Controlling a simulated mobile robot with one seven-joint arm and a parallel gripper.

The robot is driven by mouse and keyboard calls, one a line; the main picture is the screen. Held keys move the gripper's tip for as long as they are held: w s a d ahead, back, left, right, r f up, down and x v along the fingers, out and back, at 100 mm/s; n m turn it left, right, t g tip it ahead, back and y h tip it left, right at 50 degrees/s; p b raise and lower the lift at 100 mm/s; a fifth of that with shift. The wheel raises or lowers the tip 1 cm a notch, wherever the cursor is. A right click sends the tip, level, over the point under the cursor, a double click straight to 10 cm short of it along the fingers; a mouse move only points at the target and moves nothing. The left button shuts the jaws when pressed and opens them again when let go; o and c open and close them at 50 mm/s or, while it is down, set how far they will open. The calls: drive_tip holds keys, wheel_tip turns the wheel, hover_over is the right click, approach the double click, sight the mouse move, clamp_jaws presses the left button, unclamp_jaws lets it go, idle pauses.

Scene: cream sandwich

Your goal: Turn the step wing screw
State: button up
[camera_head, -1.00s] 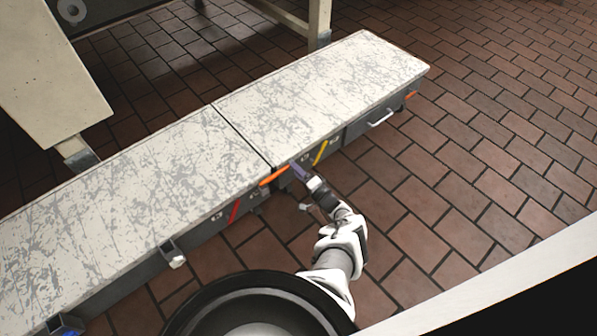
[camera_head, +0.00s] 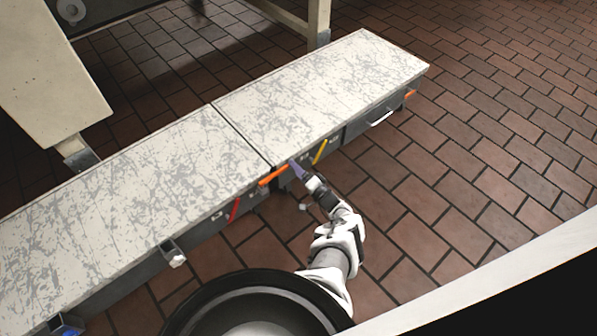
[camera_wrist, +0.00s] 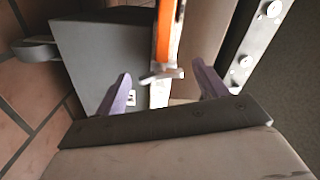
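My gripper (camera_head: 294,166) is at the front side of the long step, close to the orange lever (camera_head: 273,176). In the wrist view, the purple fingers of my gripper (camera_wrist: 162,68) are spread apart with nothing clamped between them. A small pale metal piece with a flat crosswise wing (camera_wrist: 162,75) shows between the fingertips, just below the end of the orange lever (camera_wrist: 165,32); it looks like the wing screw. It appears apart from both fingers. In the head view I cannot make out the screw.
The step (camera_head: 330,85) has a scratched pale top in two sections. A yellow lever (camera_head: 320,152), a red lever (camera_head: 234,211) and a metal handle (camera_head: 381,118) line its front. A dark grey box (camera_wrist: 100,50) stands left of the fingers. Brick-tile floor (camera_head: 480,180) at right is clear.

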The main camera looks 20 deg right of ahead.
drive_tip(key=p+v, duration=0.4)
drive_tip(key=v, duration=0.9)
drive_tip(key=shift+s, duration=0.4)
drive_tip(key=shift+d, duration=0.1)
